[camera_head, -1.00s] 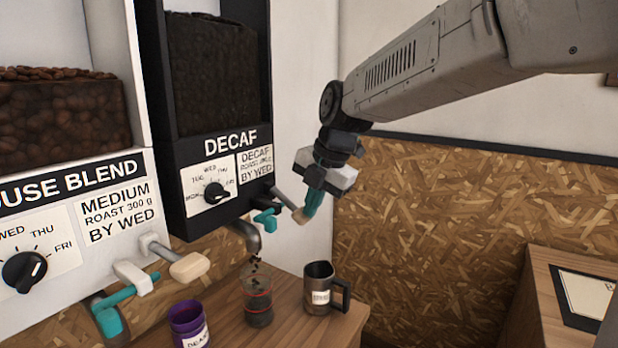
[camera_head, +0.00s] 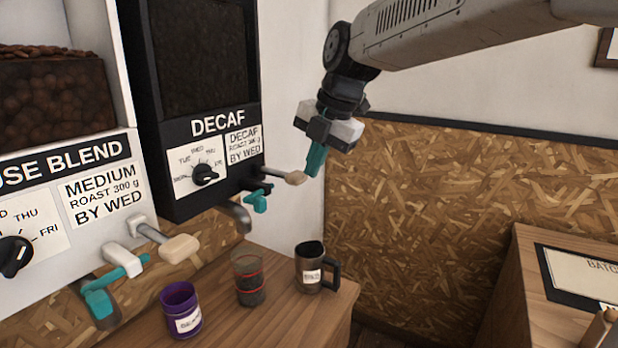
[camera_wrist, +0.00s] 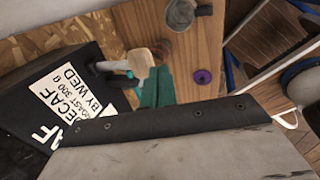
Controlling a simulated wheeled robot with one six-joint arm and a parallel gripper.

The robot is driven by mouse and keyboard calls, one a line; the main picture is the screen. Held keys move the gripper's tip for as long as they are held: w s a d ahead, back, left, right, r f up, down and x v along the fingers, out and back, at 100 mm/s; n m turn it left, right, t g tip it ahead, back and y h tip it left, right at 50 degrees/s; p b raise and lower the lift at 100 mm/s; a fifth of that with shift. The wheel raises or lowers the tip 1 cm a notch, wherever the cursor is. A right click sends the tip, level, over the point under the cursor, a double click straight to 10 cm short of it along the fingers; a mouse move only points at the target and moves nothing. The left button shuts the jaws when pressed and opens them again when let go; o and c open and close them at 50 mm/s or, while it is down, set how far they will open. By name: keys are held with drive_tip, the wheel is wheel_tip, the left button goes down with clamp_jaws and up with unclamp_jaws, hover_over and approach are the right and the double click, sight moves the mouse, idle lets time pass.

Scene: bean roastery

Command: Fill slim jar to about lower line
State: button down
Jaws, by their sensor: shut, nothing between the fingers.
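The slim jar (camera_head: 248,280) is clear with red bands and stands upright on the wooden counter below the DECAF spout (camera_head: 238,216). Dark beans fill its lower part, up to around the lower band; the exact level is hard to tell. No beans are falling from the spout. The DECAF lever (camera_head: 278,174) ends in a pale wooden knob, also in the wrist view (camera_wrist: 140,61). My gripper (camera_head: 315,164) has teal fingers, shut and empty, just right of the knob and slightly above it; they show in the wrist view too (camera_wrist: 158,88). Contact with the knob cannot be told.
A purple cup (camera_head: 181,312) stands left of the jar and a dark mug (camera_head: 310,266) right of it. The HOUSE BLEND dispenser (camera_head: 75,190) with its own lever (camera_head: 165,242) is at left. Another wooden surface (camera_head: 500,320) with a framed sheet is at right.

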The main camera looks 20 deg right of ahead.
drive_tip(key=s+d+v, duration=0.1)
drive_tip(key=v, duration=0.7)
drive_tip(key=shift+f, duration=0.3)
drive_tip(key=shift+w, duration=0.1)
drive_tip(key=s+d+f+m+h, duration=0.1)
drive_tip(key=s+d+f+m, duration=0.1)
drive_tip(key=s+f+m, duration=0.7)
drive_tip(key=s+d+f+m+g+h, duration=0.1)
drive_tip(key=s+d+f+m, duration=0.1)
drive_tip(key=s+f+m, duration=0.7)
drive_tip(key=s+m, duration=0.6)
drive_tip(key=m, duration=0.2)
drive_tip(key=shift+s+d+g+h, duration=0.3)
drive_tip(key=shift+d, duration=0.05)
